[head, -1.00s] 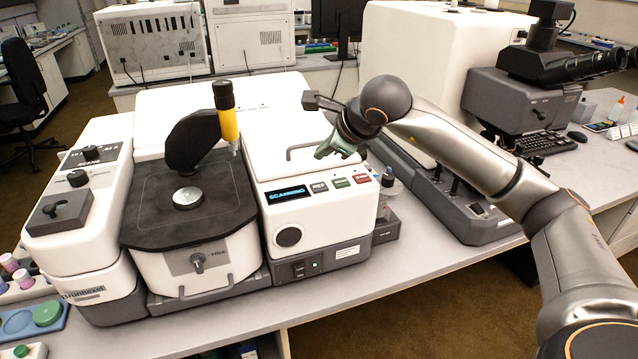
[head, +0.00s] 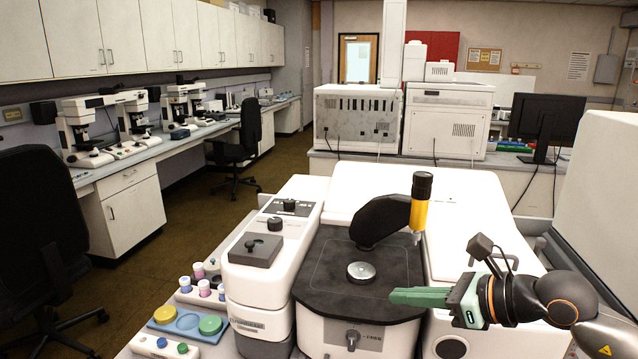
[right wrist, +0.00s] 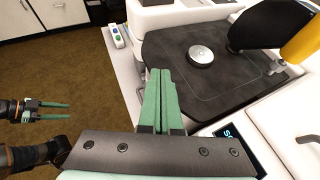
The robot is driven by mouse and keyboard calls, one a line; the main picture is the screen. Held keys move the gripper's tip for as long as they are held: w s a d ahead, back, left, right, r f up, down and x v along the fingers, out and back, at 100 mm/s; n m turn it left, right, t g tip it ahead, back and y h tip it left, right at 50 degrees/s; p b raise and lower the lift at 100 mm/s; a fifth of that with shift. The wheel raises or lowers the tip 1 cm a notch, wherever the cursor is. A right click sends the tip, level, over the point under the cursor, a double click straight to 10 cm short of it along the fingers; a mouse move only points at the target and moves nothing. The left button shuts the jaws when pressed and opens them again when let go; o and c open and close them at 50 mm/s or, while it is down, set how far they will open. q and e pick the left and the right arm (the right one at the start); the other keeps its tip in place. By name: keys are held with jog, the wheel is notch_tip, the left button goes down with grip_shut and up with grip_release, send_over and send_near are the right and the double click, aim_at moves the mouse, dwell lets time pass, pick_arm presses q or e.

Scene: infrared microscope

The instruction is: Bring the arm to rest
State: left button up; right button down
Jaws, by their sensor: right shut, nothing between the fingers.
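My right gripper (head: 392,297) comes in from the right in the head view and points left. Its green fingers are shut with nothing between them, in front of the microscope's dark stage. In the right wrist view the closed fingers (right wrist: 160,75) point toward the near edge of the stage. The infrared microscope (head: 262,290) is a white instrument with a dark stage (head: 325,285), a round metal disc (head: 361,272) and a black and yellow upright part (head: 420,205).
Coloured-lid jars (head: 204,287) and a blue tray (head: 186,325) stand left of the microscope. A black chair (head: 40,235) is at the far left. A monitor (head: 545,122) and white instruments stand behind. The brown floor (head: 160,250) between the benches is mostly clear.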

jog(key=s+a+r+m+t+y, duration=0.3)
jog(key=s+a+r+m+y, duration=0.25)
jog(key=a+r+y, duration=0.2)
jog(key=w+d+f+m+t+h, duration=0.15)
jog(key=d+m+t+h, duration=0.4)
jog(key=m, duration=0.65)
jog(key=w+d+f+m+t+h, duration=0.1)
jog(key=d+f+m+t+h, duration=0.35)
jog(key=m, duration=0.75)
jog(key=s+d+f+m+g+h, duration=0.2)
jog(key=d+f+m+g+h, duration=0.2)
jog(key=d+f+m+h, duration=0.4)
jog(key=s+a+f+m+g+y, duration=0.1)
jog(key=s+a+f+m+g, duration=0.15)
jog(key=s+f+g, duration=0.65)
jog(key=s+a+f+m+g, duration=0.1)
jog(key=s+f+m+g, duration=0.35)
jog(key=s+f, duration=0.85)
jog(key=w+a+f+t+y+p, duration=0.2)
jog(key=w+a+f+t+p, duration=0.2)
jog(key=a+f+t, duration=0.1)
jog(key=shift+f+p, duration=0.3)
jog(key=shift+f, duration=0.35)
